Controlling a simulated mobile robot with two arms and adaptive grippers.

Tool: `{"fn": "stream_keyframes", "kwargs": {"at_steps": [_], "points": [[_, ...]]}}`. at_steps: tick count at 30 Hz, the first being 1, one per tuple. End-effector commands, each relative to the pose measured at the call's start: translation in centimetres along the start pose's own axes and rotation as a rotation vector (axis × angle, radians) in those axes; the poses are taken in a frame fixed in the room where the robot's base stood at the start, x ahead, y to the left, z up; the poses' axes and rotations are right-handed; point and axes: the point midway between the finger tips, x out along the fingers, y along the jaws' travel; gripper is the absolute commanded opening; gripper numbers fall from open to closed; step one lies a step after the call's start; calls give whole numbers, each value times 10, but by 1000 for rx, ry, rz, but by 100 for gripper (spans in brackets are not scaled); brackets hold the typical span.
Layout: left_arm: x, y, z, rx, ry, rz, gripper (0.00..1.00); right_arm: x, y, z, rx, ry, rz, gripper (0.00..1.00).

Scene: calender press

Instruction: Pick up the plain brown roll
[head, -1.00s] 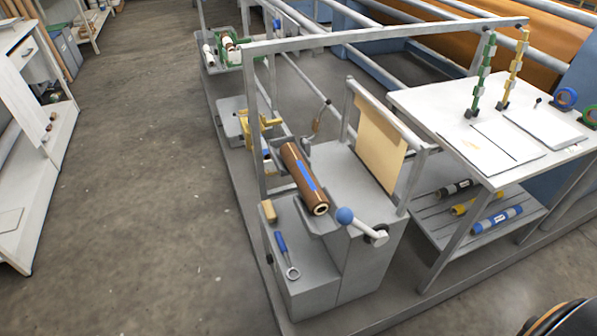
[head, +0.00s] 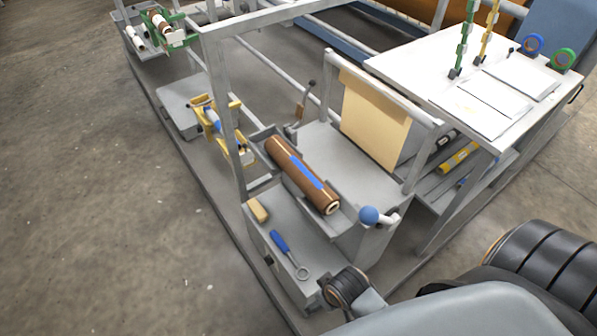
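A brown roll (head: 287,162) with a blue strip along its side lies in a grey cradle (head: 262,138) on the near end of the machine. Its pale hollow end faces me at the lower right. No other all-brown roll shows. Parts of one of my arms cover the lower right of the head view, short of the roll. No fingertips of either gripper can be seen, and nothing touches the roll.
A blue-knobbed crank (head: 369,215) stands beside the roll's near end. A tan block (head: 258,210) and a blue-handled wrench (head: 281,242) lie on the lower ledge. A yellow holder (head: 203,105) is behind left. A white table (head: 440,75) stands right. Floor at left is clear.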

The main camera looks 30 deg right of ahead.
Motion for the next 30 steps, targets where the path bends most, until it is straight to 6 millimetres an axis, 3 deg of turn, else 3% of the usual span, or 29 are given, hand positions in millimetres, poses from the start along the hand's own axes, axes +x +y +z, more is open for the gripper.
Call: {"fn": "stream_keyframes", "kwargs": {"at_steps": [7,9,15,21,26,30], "points": [[1,3,17,1,-24,4,42,-72,-1,-40,-13,60,-16,85],[1,3,20,1,-29,4,42,-94,-7,-65,-38,96,-43,85],[1,3,19,1,-28,4,42,-107,-20,-115,-103,137,-109,85],[2,1,9,1,-12,2,42,-114,-18,-166,-168,148,-144,85],[2,1,7,1,-9,1,42,-124,4,-210,-194,126,-136,85],[2,0,7,1,-9,0,42,-140,39,-244,-172,92,-102,85]]}}
